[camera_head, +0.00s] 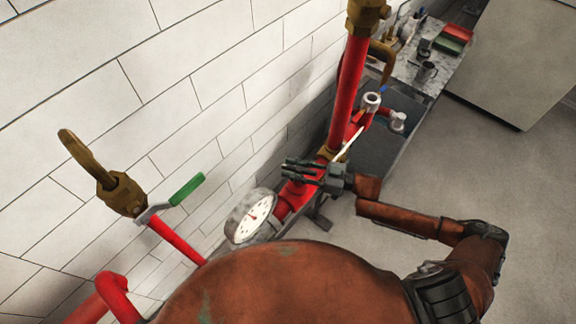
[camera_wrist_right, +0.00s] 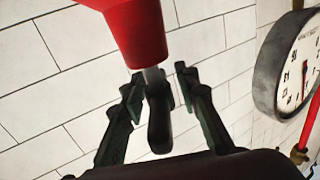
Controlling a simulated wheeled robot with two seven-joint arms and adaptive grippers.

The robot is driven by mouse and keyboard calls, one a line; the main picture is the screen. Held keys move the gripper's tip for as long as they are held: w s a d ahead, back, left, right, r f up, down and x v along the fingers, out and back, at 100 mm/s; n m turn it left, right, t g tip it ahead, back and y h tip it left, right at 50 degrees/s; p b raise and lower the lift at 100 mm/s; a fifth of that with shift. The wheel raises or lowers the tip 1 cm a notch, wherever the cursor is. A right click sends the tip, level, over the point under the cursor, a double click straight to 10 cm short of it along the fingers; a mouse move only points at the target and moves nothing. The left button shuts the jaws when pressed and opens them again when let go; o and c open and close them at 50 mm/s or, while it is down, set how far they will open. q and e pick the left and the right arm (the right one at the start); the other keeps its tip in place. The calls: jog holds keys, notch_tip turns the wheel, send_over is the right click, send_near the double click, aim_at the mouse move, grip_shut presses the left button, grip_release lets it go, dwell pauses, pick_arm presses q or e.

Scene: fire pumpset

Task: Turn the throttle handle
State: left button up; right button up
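A dark handle (camera_wrist_right: 159,122) hangs on a short grey stem under a red conical part (camera_wrist_right: 135,35) in the right wrist view; it looks like the throttle handle. My right gripper (camera_wrist_right: 158,76) is open, with one finger on each side of the handle and a visible gap to both. In the head view my right gripper (camera_head: 286,169) points left beside the red pipe assembly (camera_head: 347,95), just above the round gauge. The handle cannot be made out there. My left gripper is not in view.
A white round gauge (camera_head: 250,217) sits close below the right gripper and shows at the right edge of the wrist view (camera_wrist_right: 298,65). A green lever (camera_head: 187,190) and brass valve (camera_head: 121,194) are at left. A white brick wall (camera_head: 200,80) stands behind.

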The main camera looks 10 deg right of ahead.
jog(key=shift+x, duration=0.8)
jog(key=shift+f, duration=0.1)
grip_shut()
